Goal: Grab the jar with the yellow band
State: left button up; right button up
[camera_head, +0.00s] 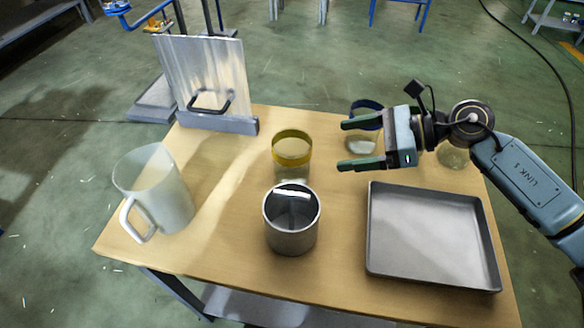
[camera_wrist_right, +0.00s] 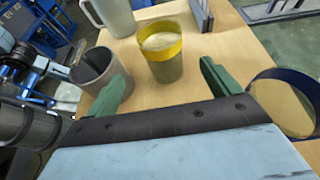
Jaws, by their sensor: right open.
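The jar with the yellow band (camera_head: 291,155) stands upright on the wooden table, near its middle, behind the metal cup. It is clear glass with a yellow band around its upper part. In the right wrist view the jar (camera_wrist_right: 163,55) stands ahead of the fingers, roughly between their directions. My right gripper (camera_head: 358,144) is open and empty, to the right of the jar and apart from it, with its fingers pointing left toward it. The green fingers also show in the right wrist view (camera_wrist_right: 165,86). My left gripper is not in view.
A jar with a blue band (camera_head: 362,128) stands behind my right gripper, partly hidden. A metal cup (camera_head: 292,230) stands in front of the yellow-banded jar. A white pitcher (camera_head: 160,190) is at left, a grey tray (camera_head: 432,240) at front right, and a metal panel with a handle (camera_head: 205,80) at the back.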

aim_at(311, 149)
jog(key=x, duration=0.8)
jog(key=shift+a, duration=0.2)
jog(key=x, duration=0.3)
jog(key=shift+w+a, duration=0.2)
jog(key=shift+a, duration=0.05)
jog(key=shift+a+f, duration=0.2)
jog(key=shift+a, duration=0.1)
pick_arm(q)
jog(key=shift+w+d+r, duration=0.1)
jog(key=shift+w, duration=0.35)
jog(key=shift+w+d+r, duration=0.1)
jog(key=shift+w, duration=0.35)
pick_arm(e)
jog(key=c, duration=0.9)
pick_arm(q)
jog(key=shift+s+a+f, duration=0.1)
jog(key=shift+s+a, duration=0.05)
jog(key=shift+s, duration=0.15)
pick_arm(e)
jog(key=shift+c, duration=1.2)
